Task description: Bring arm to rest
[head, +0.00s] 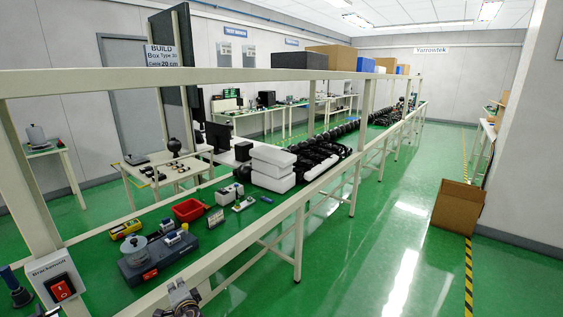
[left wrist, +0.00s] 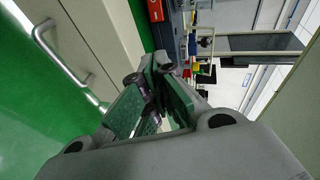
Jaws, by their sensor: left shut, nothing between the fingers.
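My left gripper (head: 180,299) shows at the bottom edge of the head view, in front of the near rail of the long workbench (head: 225,262). Only its front part is in the picture. In the left wrist view its fingers (left wrist: 152,85) with green pads come together at the tips, shut and empty. My right gripper is in neither view.
The bench holds a grey device (head: 158,262), a red bin (head: 188,210) and white boxes (head: 272,168). A cabinet handle (left wrist: 62,52) is near the left gripper. Open green floor lies right; a cardboard box (head: 458,208) stands there.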

